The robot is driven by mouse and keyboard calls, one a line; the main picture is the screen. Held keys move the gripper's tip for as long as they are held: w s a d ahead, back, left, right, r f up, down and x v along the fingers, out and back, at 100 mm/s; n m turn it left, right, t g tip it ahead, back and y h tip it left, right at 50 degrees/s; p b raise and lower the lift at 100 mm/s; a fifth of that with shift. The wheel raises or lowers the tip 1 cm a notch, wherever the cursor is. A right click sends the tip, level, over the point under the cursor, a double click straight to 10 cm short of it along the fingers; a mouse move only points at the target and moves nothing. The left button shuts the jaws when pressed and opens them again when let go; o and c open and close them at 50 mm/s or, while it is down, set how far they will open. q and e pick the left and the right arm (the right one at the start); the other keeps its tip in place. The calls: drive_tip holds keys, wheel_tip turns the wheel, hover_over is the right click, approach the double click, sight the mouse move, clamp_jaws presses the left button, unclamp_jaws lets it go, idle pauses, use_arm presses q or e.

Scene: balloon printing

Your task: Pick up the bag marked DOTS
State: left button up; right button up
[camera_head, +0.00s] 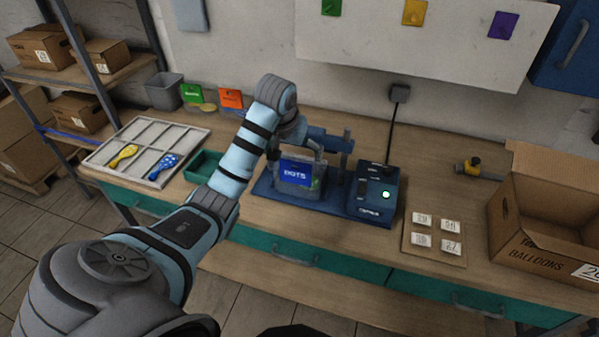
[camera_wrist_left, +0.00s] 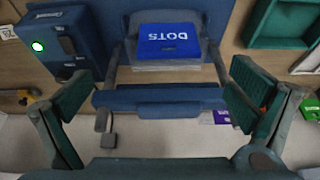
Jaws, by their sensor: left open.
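The bag marked DOTS (camera_head: 296,173) is clear with a blue label and sits at the blue press (camera_head: 262,187) on the bench. In the left wrist view, the DOTS bag (camera_wrist_left: 168,42) lies near the top middle, its lettering upside down, behind a blue crossbar (camera_wrist_left: 160,99) of the press. My left gripper (camera_wrist_left: 160,92) is open, its fingers spread wide to either side of the crossbar in the picture, with nothing between the pads. In the head view, my left gripper (camera_head: 300,143) is just behind and above the bag, partly hidden by my arm. My right gripper is out of view.
A control box (camera_head: 374,190) with a lit green button stands right of the press. A divided tray (camera_head: 192,132) with balloons and a green tray (camera_head: 203,167) are left. Number cards (camera_head: 421,239) and a cardboard box (camera_head: 530,247) are right. Green (camera_head: 191,94) and orange (camera_head: 231,98) bags stand behind.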

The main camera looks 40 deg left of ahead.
sight(295, 163)
use_arm(q)
drive_tip(key=x, duration=0.4)
drive_tip(key=a+x, duration=0.1)
drive_tip(key=x, duration=0.7)
drive_tip(key=shift+w+a+r+p, duration=0.3)
drive_tip(key=shift+w+a, duration=0.05)
drive_tip(key=c, duration=1)
drive_tip(key=shift+o, duration=0.2)
drive_tip(key=shift+r, duration=0.1)
